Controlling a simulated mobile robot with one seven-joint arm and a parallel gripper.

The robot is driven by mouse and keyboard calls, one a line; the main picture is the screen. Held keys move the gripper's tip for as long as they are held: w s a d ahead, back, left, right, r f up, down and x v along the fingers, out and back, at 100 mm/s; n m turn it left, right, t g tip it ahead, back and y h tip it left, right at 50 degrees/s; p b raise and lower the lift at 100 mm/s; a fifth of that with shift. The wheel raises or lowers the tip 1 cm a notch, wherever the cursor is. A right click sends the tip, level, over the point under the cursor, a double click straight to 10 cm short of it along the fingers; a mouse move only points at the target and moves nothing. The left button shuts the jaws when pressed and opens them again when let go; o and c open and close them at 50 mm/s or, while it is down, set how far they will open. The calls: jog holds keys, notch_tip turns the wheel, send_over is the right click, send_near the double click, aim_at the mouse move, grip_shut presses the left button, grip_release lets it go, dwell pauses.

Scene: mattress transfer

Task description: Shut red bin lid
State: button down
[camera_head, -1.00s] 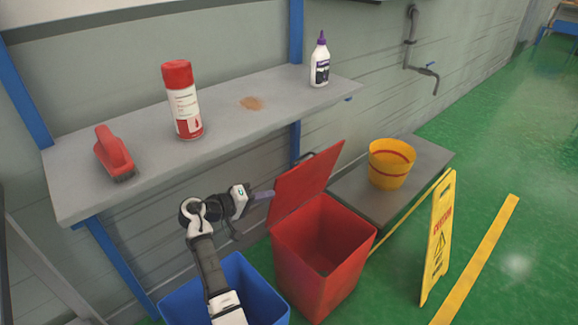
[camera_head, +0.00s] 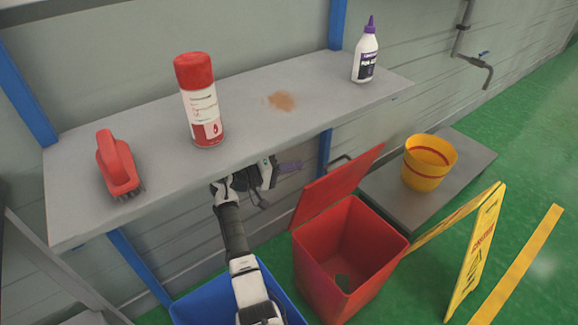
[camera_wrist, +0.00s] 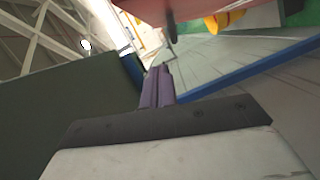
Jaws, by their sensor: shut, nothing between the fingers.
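The red bin (camera_head: 335,275) stands on the green floor with its lid (camera_head: 338,183) tilted up and back, open. Part of the bin's inside shows. My gripper (camera_head: 290,167) is below the shelf, to the left of the raised lid and behind it, with its purple fingers pointing right. The fingers look apart from the lid. In the wrist view the purple fingers (camera_wrist: 158,86) are shut together and empty. A red surface at the top of that view (camera_wrist: 165,9) appears to be the lid.
The grey shelf (camera_head: 150,150) is just above my gripper, holding a brush (camera_head: 118,165), a spray can (camera_head: 200,105) and a bottle (camera_head: 366,58). A blue bin (camera_head: 200,303) is below my arm. A yellow bucket (camera_head: 428,165) sits on a grey platform at right, near a yellow caution sign (camera_head: 477,250).

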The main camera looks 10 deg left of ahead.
aim_at(329, 184)
jog(key=shift+w+d+f+p, duration=0.1)
jog(key=shift+d+f+p, duration=0.25)
jog(key=shift+d, duration=0.95)
jog(key=shift+w+d+f+p, duration=0.15)
jog(key=shift+d+p, duration=0.35)
jog(key=shift+d, duration=0.75)
jog(key=shift+s+d+f+p, duration=0.1)
jog(key=shift+d+f+p, duration=0.25)
jog(key=shift+d, duration=0.95)
jog(key=shift+r, duration=0.1)
